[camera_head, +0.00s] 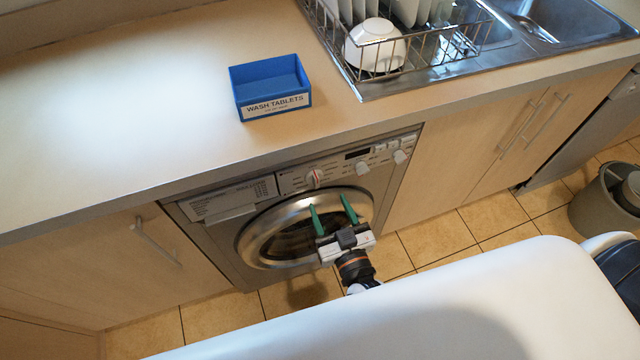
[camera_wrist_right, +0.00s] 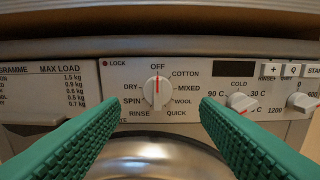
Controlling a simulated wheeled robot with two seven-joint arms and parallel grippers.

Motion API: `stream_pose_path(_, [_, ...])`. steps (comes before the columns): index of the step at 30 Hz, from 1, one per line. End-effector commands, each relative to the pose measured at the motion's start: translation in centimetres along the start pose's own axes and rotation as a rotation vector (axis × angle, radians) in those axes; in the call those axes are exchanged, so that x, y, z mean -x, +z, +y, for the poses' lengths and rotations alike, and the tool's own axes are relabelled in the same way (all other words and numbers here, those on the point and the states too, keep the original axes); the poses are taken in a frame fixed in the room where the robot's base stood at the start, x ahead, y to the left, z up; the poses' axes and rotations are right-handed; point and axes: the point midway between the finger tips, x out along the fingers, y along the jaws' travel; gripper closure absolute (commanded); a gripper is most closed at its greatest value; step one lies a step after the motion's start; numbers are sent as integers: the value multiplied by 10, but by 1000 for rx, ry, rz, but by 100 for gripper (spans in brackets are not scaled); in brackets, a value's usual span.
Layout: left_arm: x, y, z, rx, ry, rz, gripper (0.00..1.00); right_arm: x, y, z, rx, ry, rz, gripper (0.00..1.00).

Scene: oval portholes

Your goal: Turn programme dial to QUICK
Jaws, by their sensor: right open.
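The programme dial (camera_head: 315,179) is on the washing machine's front panel, left of the small dark display. In the right wrist view the white dial (camera_wrist_right: 157,90) has its red pointer line straight up at OFF. The word QUICK (camera_wrist_right: 176,113) is printed at the dial's lower right. My right gripper (camera_head: 332,200) is in front of the washing machine (camera_head: 390,178), below the dial in the head view. Its green fingers (camera_wrist_right: 158,105) are open, one either side of the dial and apart from it, with nothing between them. My left gripper is not in view.
Two smaller dials (camera_wrist_right: 242,102) sit right of the programme dial. The round door (camera_head: 262,236) is below the panel. The worktop (camera_head: 120,110) overhangs above it, with a blue wash tablets box (camera_head: 270,84) and a dish rack (camera_head: 345,62). A grey bin (camera_head: 600,205) stands at far right.

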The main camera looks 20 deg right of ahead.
Motion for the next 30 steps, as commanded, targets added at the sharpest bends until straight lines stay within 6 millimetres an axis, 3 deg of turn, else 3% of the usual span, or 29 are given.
stream_pose_path(3, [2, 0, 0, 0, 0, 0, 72, -26, 1, 0, -2, -1, -3, 44])
stream_pose_path(9, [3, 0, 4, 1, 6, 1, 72, -54, 0, 0, 0, 0, 0, 44])
stream_pose_path(22, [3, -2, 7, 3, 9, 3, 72, -65, -1, 0, -1, 0, 3, 44])
stream_pose_path(23, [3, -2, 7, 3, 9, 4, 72, -65, -1, 0, -1, 0, 3, 45])
stream_pose_path(30, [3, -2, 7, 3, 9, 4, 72, -65, -1, 0, -1, 0, 2, 85])
